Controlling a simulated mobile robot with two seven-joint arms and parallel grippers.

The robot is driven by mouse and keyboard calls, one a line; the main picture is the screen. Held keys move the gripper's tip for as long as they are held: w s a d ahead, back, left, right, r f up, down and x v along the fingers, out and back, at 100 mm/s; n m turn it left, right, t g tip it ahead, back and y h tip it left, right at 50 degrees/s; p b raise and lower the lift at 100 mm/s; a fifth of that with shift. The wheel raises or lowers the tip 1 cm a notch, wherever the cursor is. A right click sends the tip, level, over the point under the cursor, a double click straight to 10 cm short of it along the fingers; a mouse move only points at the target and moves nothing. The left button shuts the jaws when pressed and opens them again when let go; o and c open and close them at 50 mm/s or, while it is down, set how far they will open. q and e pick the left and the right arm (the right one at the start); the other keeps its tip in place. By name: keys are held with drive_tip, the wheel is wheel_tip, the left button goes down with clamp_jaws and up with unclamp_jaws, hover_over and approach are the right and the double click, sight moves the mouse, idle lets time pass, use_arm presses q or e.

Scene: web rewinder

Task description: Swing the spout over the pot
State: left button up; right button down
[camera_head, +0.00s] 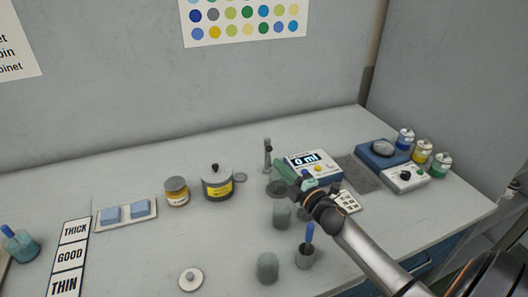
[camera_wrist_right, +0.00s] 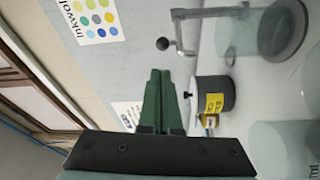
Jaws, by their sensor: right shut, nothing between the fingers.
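The spout (camera_head: 268,152) is a slim grey metal post with a bent arm, at the back middle of the bench; in the right wrist view it is a bent bar (camera_wrist_right: 181,30) with a round knob. I take the pot to be the dark grey lidded one with a yellow label (camera_head: 217,184), left of the spout; it also shows in the right wrist view (camera_wrist_right: 216,85). My right gripper (camera_head: 282,168) is shut and empty, its green fingers (camera_wrist_right: 159,74) just right of the spout in the head view and apart from the pot. My left gripper is out of view.
A dispenser reading 0 ml (camera_head: 313,166) stands behind my right gripper. Clear beakers (camera_head: 267,267) and a cup with a blue handle (camera_head: 305,256) stand in front. A yellow-labelled jar (camera_head: 176,191) sits left of the pot.

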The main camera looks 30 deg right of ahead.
sight(269, 161)
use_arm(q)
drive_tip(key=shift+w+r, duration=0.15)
use_arm(e)
drive_tip(key=w, duration=0.7)
drive_tip(key=shift+r, duration=0.2)
drive_tip(key=shift+w, duration=0.1)
drive_tip(key=shift+s+d+n+y, duration=0.2)
drive_tip(key=shift+d+n+y, duration=0.3)
drive_tip(key=shift+y, duration=0.2)
drive_tip(key=shift+s+d+y, duration=0.15)
drive_tip(key=shift+s+d, duration=0.15)
drive_tip(key=shift+d, duration=0.2)
drive_tip(key=shift+s+d+y, duration=0.15)
drive_tip(key=shift+s+d, duration=0.15)
drive_tip(key=shift+d, duration=0.2)
drive_tip(key=shift+s, duration=0.1)
